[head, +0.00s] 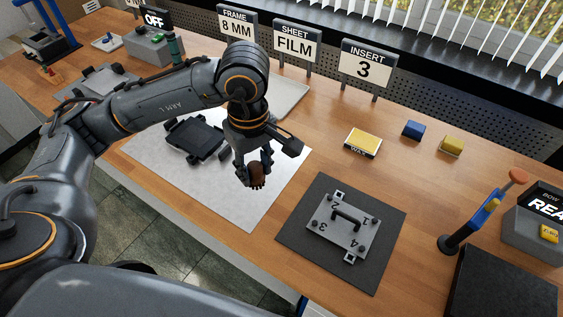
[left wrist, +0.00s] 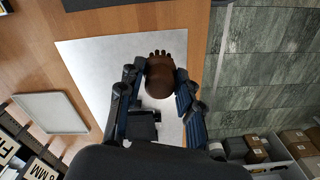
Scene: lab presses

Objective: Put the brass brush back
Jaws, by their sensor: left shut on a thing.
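My left gripper (head: 256,170) is shut on the brass brush (head: 257,174), a small rounded brown piece with short stubs along its lower edge. It is held above the front part of a pale metal sheet (head: 240,205). In the left wrist view the brush (left wrist: 159,76) sits between the two fingers of the left gripper (left wrist: 160,82), its stubs pointing to the top of the picture. The fingers hide its sides. My right gripper is not in view.
A black frame (head: 194,138) lies on the sheet, left of the gripper. A light tray (head: 290,98) is behind it. A plate with a handle (head: 343,226) lies on a dark mat (head: 318,193) to the right. Bare wood surrounds a yellow wax block (head: 363,140).

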